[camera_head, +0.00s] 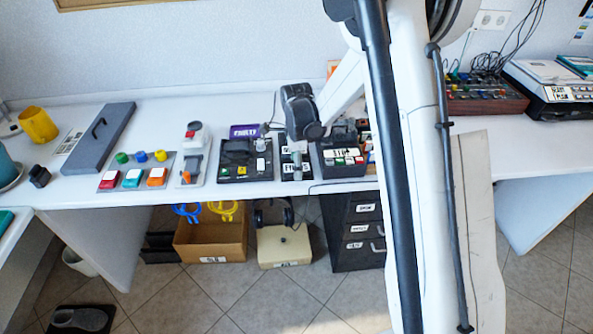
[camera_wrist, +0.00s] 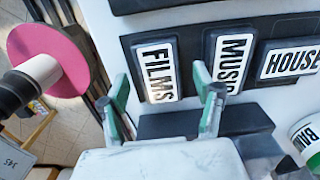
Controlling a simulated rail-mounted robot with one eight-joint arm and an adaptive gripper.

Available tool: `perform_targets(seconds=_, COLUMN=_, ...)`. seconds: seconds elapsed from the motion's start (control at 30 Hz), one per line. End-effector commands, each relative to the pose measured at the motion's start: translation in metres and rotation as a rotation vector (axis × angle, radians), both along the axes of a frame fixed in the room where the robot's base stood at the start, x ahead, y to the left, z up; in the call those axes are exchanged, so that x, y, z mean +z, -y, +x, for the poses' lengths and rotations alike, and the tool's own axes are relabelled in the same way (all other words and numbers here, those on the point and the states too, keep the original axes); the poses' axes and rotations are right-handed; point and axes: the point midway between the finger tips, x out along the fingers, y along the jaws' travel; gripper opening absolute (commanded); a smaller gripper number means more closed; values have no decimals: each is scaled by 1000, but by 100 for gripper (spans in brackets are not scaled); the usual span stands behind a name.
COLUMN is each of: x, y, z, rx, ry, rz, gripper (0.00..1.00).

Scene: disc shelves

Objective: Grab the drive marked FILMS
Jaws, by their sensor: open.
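The drive marked FILMS (camera_wrist: 157,70) is a dark block with a white label, set at the left end of a row in the wrist view. In the head view its label (camera_head: 297,167) shows just below my gripper (camera_head: 297,153). In the wrist view my gripper (camera_wrist: 163,92) is open, with one green-and-grey finger at each side of the FILMS drive in the picture. Nothing is between the fingertips. I cannot tell how far above the drive they are. The drive marked MUSIC (camera_wrist: 231,60) is just right of the right finger.
A drive marked HOUSE (camera_wrist: 290,60) is right of MUSIC. A white cylinder with a green label (camera_wrist: 308,140) lies at the lower right. A pink disc (camera_wrist: 55,60) is at the left. In the head view a black device (camera_head: 245,160) and a labelled box (camera_head: 343,158) flank my gripper.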

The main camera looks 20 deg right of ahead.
Motion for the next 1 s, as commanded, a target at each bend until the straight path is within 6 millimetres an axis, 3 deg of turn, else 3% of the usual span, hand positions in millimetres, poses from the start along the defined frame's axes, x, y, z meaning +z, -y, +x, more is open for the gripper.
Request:
perform_targets(seconds=0.27, x=-6, y=0, z=0, rx=0, ry=0, rz=0, gripper=64)
perform_targets(seconds=0.67, x=-6, y=0, z=0, rx=0, ry=0, rz=0, gripper=12)
perform_targets(seconds=1.0, x=-3, y=0, z=0, rx=0, ry=0, rz=0, gripper=10)
